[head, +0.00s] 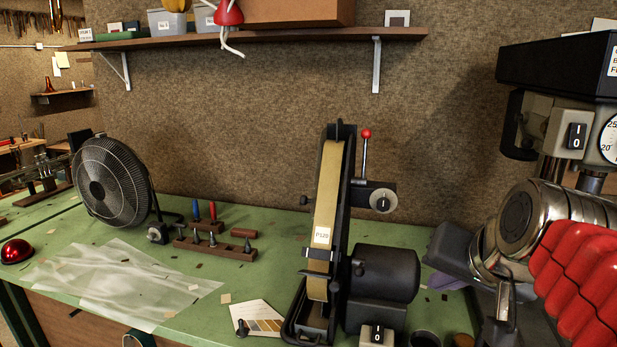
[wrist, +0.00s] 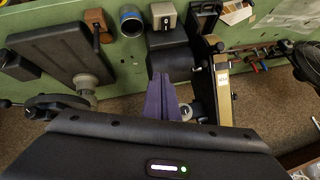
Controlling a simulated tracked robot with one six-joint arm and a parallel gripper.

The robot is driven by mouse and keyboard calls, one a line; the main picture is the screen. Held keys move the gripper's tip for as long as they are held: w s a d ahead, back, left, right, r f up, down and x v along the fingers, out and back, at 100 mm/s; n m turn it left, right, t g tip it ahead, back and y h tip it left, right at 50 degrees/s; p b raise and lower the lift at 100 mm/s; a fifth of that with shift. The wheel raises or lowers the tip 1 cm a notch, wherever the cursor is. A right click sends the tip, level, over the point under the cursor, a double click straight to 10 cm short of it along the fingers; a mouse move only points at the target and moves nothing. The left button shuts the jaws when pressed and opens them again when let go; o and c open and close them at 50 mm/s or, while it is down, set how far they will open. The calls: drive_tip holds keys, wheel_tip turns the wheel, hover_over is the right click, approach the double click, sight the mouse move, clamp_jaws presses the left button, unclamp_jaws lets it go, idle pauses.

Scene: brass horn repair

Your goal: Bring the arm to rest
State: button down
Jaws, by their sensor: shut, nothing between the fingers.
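My gripper (wrist: 161,84) shows in the wrist view as two purple fingers pressed together with nothing between them. In the head view a small part of its purple fingers (head: 447,281) shows at the lower right, just right of the sander's motor; my own wrist hides the rest. The fingers hang over the bench side near the belt sander (head: 325,215). The sander also shows in the wrist view (wrist: 222,90), to the right of the fingers. Whether the fingertips touch anything cannot be told.
The green bench (head: 265,275) carries a fan (head: 108,182), a tool rack (head: 215,248), a clear plastic sheet (head: 125,285) and a red dome (head: 16,251). A black machine with a dial (head: 560,65) stands close at the right. A shelf (head: 260,37) hangs above.

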drive_tip(key=s+a+f+n+g, duration=0.1)
drive_tip(key=s+a+f+n, duration=0.1)
drive_tip(key=s+f, duration=0.3)
drive_tip(key=s+a+f+n+g, duration=0.1)
drive_tip(key=s+a+f+n, duration=0.2)
drive_tip(key=s+f, duration=0.3)
wheel_tip(320, 180, down, 4)
drive_tip(key=shift+a+r+n+g, duration=0.1)
drive_tip(key=shift+a+n+g, duration=0.2)
drive_tip(key=shift+a+g, duration=0.1)
drive_tip(key=shift+d, duration=0.15)
